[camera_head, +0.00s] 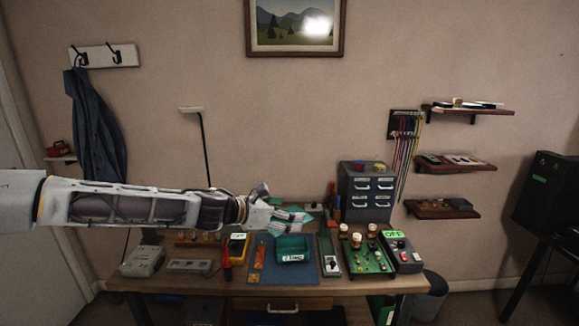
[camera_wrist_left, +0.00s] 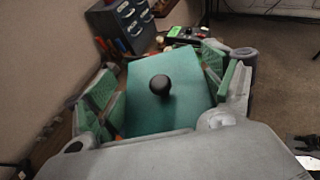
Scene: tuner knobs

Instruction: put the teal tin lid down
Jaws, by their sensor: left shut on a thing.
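The teal tin lid (camera_wrist_left: 150,108) is a flat square-edged plate with a round black knob (camera_wrist_left: 159,84) in its middle. My left gripper (camera_wrist_left: 168,75) is shut on it, with green finger pads at its left and right sides. In the head view my left gripper (camera_head: 283,213) holds the lid (camera_head: 292,217) above the back of the workbench. An open teal tin (camera_head: 292,246) with a white label stands on a blue mat below and in front of the gripper. My right gripper is not in view.
The workbench (camera_head: 215,283) is crowded. A yellow meter (camera_head: 237,246) and grey boxes stand left of the mat (camera_head: 268,278). A green circuit board (camera_head: 368,257) with knobs and a grey drawer cabinet (camera_head: 366,192) stand to the right. Only narrow bare strips show at the front edge.

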